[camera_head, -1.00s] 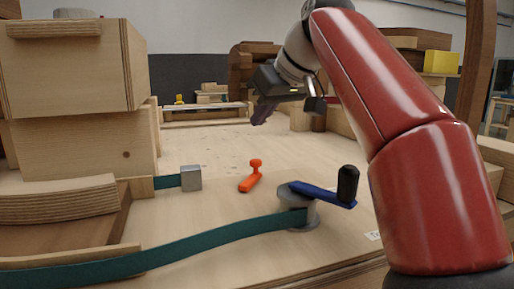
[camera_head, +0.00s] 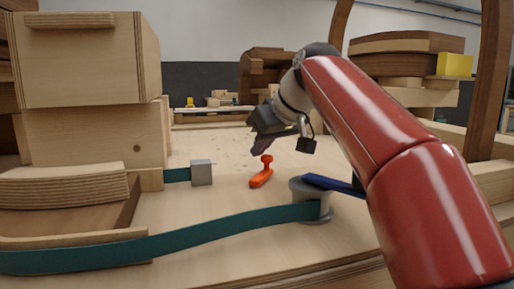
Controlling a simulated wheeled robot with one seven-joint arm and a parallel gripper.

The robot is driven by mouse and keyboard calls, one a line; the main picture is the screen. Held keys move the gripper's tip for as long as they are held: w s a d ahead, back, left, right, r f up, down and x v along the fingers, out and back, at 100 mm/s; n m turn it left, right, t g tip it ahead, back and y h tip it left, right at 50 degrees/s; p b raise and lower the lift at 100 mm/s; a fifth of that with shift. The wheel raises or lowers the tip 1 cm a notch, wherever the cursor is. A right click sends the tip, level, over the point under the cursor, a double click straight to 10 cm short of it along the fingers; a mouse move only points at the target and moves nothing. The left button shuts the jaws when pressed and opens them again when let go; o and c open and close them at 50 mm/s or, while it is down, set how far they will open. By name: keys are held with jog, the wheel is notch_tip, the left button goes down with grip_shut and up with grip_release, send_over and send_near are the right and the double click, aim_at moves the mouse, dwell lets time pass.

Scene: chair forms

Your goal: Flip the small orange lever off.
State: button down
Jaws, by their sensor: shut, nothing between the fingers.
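The small orange lever (camera_head: 262,172) stands on the wooden board, with a round knob at its far end and a flat body toward me. My gripper (camera_head: 260,147) hangs just above and behind the lever's knob in the picture, its dark fingers pointing down and left. The fingers look shut with nothing between them. I cannot tell whether they touch the knob; a small gap seems to show.
A blue crank (camera_head: 330,184) on a grey drum (camera_head: 311,205) sits right of the lever, partly behind my red arm. A teal strap (camera_head: 180,240) runs left from the drum. A grey metal block (camera_head: 201,172) and stacked wooden boxes (camera_head: 92,60) stand left.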

jog(key=shift+s+d, duration=0.3)
jog(key=shift+s, duration=0.05)
